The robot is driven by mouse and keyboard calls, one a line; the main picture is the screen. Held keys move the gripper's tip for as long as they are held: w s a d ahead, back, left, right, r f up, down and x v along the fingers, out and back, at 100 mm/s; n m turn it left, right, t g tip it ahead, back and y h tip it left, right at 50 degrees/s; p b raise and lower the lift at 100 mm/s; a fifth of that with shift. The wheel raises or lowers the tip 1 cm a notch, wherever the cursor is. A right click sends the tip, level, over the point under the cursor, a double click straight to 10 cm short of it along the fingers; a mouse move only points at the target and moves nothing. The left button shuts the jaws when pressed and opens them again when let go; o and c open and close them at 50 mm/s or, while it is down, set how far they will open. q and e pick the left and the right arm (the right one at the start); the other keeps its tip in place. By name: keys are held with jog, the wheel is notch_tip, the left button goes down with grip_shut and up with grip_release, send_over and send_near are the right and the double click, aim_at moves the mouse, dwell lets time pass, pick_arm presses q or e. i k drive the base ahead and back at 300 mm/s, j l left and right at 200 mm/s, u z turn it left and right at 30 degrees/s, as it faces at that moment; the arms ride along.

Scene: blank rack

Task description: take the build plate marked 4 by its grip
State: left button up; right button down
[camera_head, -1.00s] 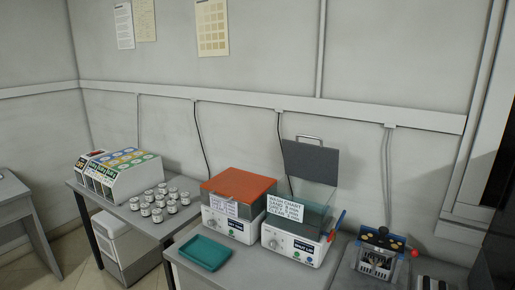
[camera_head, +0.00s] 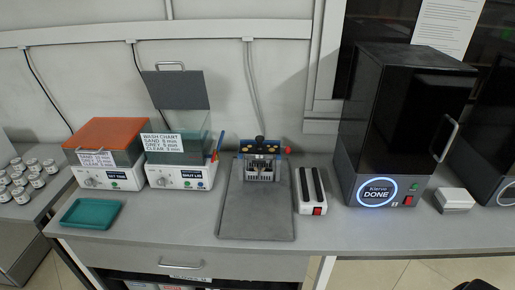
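I cannot make out a build plate marked 4 in the head view. A tall dark printer-like machine (camera_head: 398,125) stands on the bench at right, with a lit round display reading "DONE" and a handle on its door side. Its inside is too dark to tell what it holds. A small metal device with a black knob and blue parts (camera_head: 262,171) stands at the back of a grey mat (camera_head: 256,215). Neither of my grippers is in view.
An orange-lidded machine (camera_head: 108,132) and a washer with its lid up (camera_head: 178,175) stand at left, behind a teal tray (camera_head: 91,213). A white block with dark strips (camera_head: 310,192) sits beside the mat. The bench front (camera_head: 340,236) right of the mat is clear.

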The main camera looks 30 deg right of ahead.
aim_at(259, 150)
jog(key=z, duration=0.3)
jog(key=i+j+z, duration=0.15)
jog(key=z, duration=0.15)
jog(key=i+j+z, duration=0.25)
jog(key=j, duration=0.15)
jog(key=j+z, duration=0.3)
